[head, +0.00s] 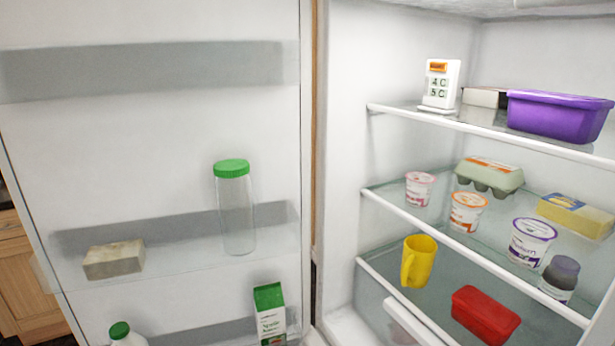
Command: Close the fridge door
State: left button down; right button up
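The fridge door (150,130) stands wide open and fills the left half of the head view, its inner side facing me. The fridge interior (350,120) is on the right, with its shelves exposed. The door's hinge side is near the middle of the view, and its free edge is at the far left. The door handle is not visible. Neither of my grippers shows in the view.
Door racks hold a green-lidded jar (236,210), a pale block (114,260), a green-and-white carton (270,315) and a green-capped bottle (125,335). Shelves hold a purple tub (558,117), yogurt cups, a yellow jug (419,262) and a red box (485,314). A wooden cabinet (25,270) is at left.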

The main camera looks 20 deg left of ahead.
aim_at(117, 117)
jog(key=k+j, duration=0.2)
jog(key=j, duration=0.2)
jog(key=k+j+z, duration=0.15)
jog(key=j, duration=0.3)
jog(key=k+j, duration=0.3)
jog(key=k+j+z, duration=0.15)
jog(key=j, duration=0.15)
jog(key=k+j+z, duration=0.1)
jog(key=j, duration=0.25)
jog(key=k+j+z, duration=0.15)
jog(key=j, duration=0.15)
jog(key=k+j+z, duration=0.2)
jog(key=j, duration=0.2)
jog(key=k+j+z, duration=0.15)
jog(key=j, duration=0.25)
jog(key=k+j+z, duration=0.15)
jog(key=j, duration=0.15)
jog(key=j+z, duration=0.1)
jog(key=j, duration=0.2)
jog(key=k+j+z, duration=0.25)
jog(key=j+z, duration=0.25)
jog(key=j, duration=0.65)
jog(key=j+z, duration=0.15)
jog(key=j, duration=0.3)
jog(key=i+j+z, duration=0.15)
jog(key=j, duration=0.35)
jog(key=i+j+z, duration=0.1)
jog(key=j, duration=0.35)
jog(key=i+j+z, duration=0.1)
jog(key=j, duration=0.35)
